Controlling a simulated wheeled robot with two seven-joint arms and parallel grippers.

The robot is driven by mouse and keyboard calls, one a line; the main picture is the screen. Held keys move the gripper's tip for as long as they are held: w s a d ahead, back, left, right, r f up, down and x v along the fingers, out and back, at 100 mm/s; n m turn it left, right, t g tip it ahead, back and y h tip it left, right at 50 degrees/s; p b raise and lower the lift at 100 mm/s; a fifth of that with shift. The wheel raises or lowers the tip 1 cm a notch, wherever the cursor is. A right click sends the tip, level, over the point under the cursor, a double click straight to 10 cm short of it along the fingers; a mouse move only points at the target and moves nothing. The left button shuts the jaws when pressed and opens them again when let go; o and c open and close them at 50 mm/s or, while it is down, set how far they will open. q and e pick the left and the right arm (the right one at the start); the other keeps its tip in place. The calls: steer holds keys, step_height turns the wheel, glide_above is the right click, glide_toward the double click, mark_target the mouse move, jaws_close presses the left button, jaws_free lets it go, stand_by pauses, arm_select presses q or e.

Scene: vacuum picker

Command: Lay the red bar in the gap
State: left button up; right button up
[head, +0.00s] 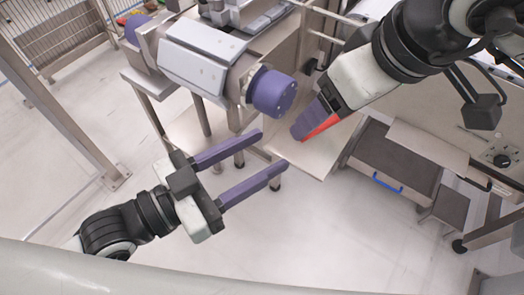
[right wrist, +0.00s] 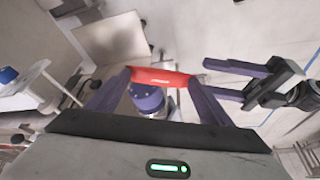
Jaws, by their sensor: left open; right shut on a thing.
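A red bar (head: 321,127) is in my right gripper (head: 303,131), at the upper right of centre in the head view. In the right wrist view the red bar (right wrist: 160,77) spans between the two purple fingertips, held up in the air. My left gripper (head: 271,150) is open and empty at the centre left, its two purple fingers parallel and pointing toward the right gripper. It also shows in the right wrist view (right wrist: 204,79), to the right of the bar. I cannot tell which opening is the gap.
A metal machine with a round purple end cap (head: 273,93) stands just beyond my left gripper. A flat pale plate (head: 310,152) lies below the right gripper. A grey cart with a blue handle (head: 387,183) stands to the right. The floor (head: 320,235) in front is clear.

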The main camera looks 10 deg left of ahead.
mark_target(327, 125)
arm_select(q)
steer(key=shift+m+g+h, duration=0.3)
steer(key=shift+m+h, duration=0.2)
steer(key=shift+h, duration=0.1)
steer(key=w+d+r, duration=0.1)
steer(key=d, duration=0.2)
steer(key=w+d+r, duration=0.1)
steer(key=w+d, duration=0.1)
steer(key=d, duration=0.2)
steer(key=w+d+r, duration=0.1)
steer(key=w+d, duration=0.1)
steer(key=d, duration=0.1)
steer(key=shift+w+d, duration=0.2)
steer(key=shift+d, duration=0.2)
steer(key=shift+s, duration=0.1)
steer(key=c, duration=1.1)
arm_select(e)
steer(key=o, duration=1.1)
steer(key=shift+r, duration=0.1)
